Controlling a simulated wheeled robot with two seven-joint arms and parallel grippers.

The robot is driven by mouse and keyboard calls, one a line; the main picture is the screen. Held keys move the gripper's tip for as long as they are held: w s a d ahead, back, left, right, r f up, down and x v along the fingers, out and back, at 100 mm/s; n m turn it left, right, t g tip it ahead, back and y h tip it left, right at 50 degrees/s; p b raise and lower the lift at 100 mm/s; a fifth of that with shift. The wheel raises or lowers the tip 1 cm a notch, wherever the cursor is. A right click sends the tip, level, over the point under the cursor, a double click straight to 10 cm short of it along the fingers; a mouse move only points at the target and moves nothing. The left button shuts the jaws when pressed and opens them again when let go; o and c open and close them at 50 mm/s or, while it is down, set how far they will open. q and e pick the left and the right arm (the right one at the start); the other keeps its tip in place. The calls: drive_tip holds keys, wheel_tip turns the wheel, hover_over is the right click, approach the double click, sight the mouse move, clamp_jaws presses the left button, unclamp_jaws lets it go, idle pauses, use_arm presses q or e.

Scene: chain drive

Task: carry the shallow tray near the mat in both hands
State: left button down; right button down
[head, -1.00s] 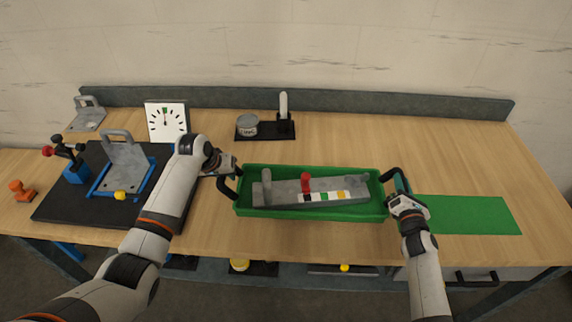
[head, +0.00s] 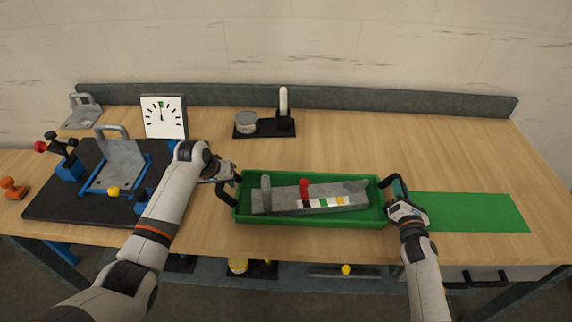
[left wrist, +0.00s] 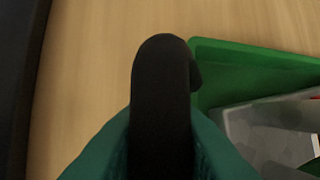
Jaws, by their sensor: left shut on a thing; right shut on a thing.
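The shallow green tray (head: 310,217) is in the middle of the head view, with a black handle at each end. A grey fixture (head: 270,198) with a red knob and coloured squares lies in it. My left gripper (head: 232,178) is shut on the tray's left handle; in the left wrist view the black handle (left wrist: 162,100) stands between the teal fingers. My right gripper (head: 398,196) is shut on the right handle. The green mat (head: 475,212) lies flat just right of the tray. I cannot tell whether the tray is clear of the table.
A black board (head: 60,205) with a grey plate in a blue frame is at the left. A white dial (head: 163,117) and a black stand with a tin (head: 246,123) are at the back. The table behind the mat is clear.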

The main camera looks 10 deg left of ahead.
use_arm(q)
drive_tip(key=c, duration=1.6)
unclamp_jaws()
drive_tip(key=shift+a+f, duration=0.1)
use_arm(e)
drive_tip(key=c, duration=1.6)
unclamp_jaws()
drive_tip(key=shift+d+f, duration=0.15)
use_arm(q)
drive_tip(key=o, duration=0.3)
use_arm(e)
drive_tip(key=o, duration=0.3)
use_arm(q)
drive_tip(key=shift+o, duration=0.3)
drive_tip(key=shift+s, duration=0.15)
use_arm(e)
drive_tip(key=shift+o, duration=0.3)
drive_tip(key=shift+s, duration=0.15)
use_arm(q)
drive_tip(key=shift+r, duration=0.45)
use_arm(e)
drive_tip(key=shift+s, duration=0.15)
drive_tip(key=s, duration=1.1)
drive_tip(key=shift+s+d, duration=0.1)
drive_tip(key=shift+s, duration=0.2)
use_arm(q)
drive_tip(key=v, duration=1.1)
drive_tip(key=shift+s, duration=0.2)
